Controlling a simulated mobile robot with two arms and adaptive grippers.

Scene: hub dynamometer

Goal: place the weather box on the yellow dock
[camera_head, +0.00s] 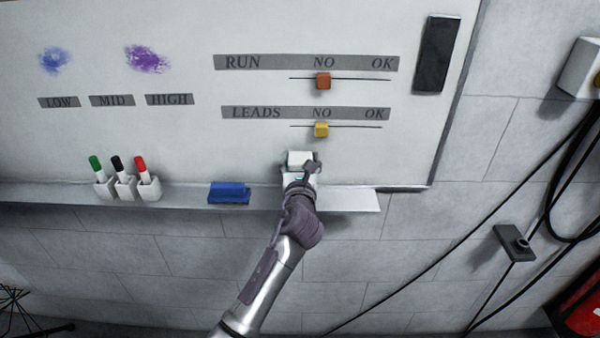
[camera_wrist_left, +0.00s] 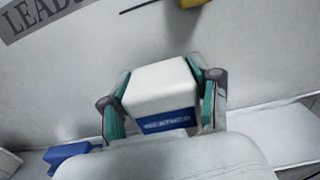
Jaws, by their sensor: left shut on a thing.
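The weather box (camera_wrist_left: 158,84) is a small white box with a blue label whose white letters are partly readable. It sits between the green-padded fingers of my left gripper (camera_wrist_left: 162,74), which is shut on it. In the head view the white top of the box (camera_head: 299,157) shows in front of the whiteboard, just above the ledge, with my left gripper (camera_head: 301,167) around it. I cannot tell whether the box touches the ledge. No yellow dock shows in either view. My right gripper is out of view.
The whiteboard (camera_head: 200,130) has an orange slider (camera_head: 323,81) and a yellow slider (camera_head: 321,129) above the box. On the ledge (camera_head: 275,197) are a blue eraser (camera_head: 229,193) and several cups with markers (camera_head: 125,187). Cables (camera_head: 452,246) hang at right.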

